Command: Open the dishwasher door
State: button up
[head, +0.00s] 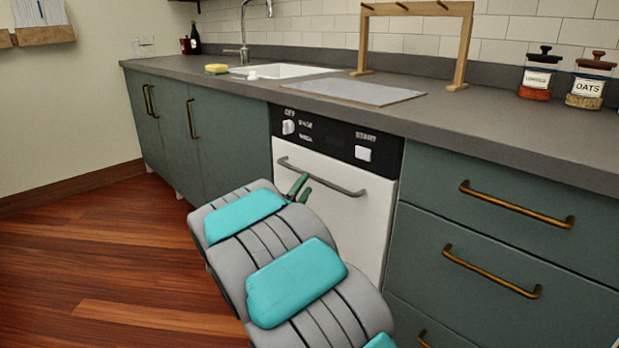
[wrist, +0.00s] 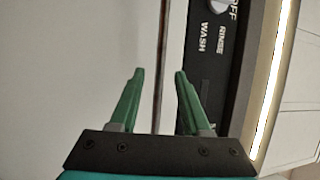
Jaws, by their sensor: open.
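The dishwasher door (head: 345,215) is a white panel and looks shut. A grey bar handle (head: 325,178) runs across its upper part. My gripper (head: 301,188) is open at the left half of the handle, its green fingers partly hidden by my arm in the head view. In the wrist view the picture is turned, and the handle (wrist: 162,50) runs lengthwise in line with the gap between the two green fingers (wrist: 159,74). I see no finger closed on it; how deep it sits between them I cannot tell. The white door (wrist: 70,60) fills the left side.
Above the door is a black control panel (head: 333,137) with a knob (head: 288,127) and a start button (head: 363,153). Green drawers (head: 500,255) stand to the right and green cabinets (head: 200,135) to the left. The wooden floor (head: 95,260) at left is clear.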

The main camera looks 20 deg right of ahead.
aim_at(311, 177)
jog(key=shift+x, duration=2.55)
grip_shut()
jog(key=shift+f, duration=0.1)
